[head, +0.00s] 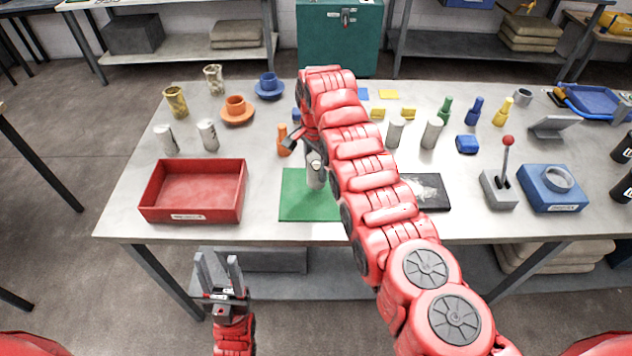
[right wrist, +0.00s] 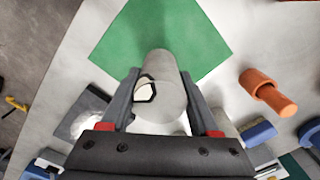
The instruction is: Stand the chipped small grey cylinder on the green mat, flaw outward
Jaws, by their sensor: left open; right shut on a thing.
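The small grey cylinder (head: 315,175) is in my right gripper (head: 311,158), over the back part of the green mat (head: 298,207). In the right wrist view the cylinder (right wrist: 170,75) sits between the two fingers, and a pale, dark-edged chip (right wrist: 146,91) shows on its left side. The green mat (right wrist: 135,42) lies beyond it. I cannot tell whether the cylinder's base touches the mat. In the head view my right arm hides part of the area right of the mat. My left gripper (head: 221,275) is open and empty, in front of the table's edge.
A red tray (head: 195,190) stands left of the mat, and a black pad (head: 428,192) lies to the right. An orange bottle-shaped piece (head: 284,142) stands close behind the mat. Several grey cylinders (head: 432,133) and a lever box (head: 499,190) stand around.

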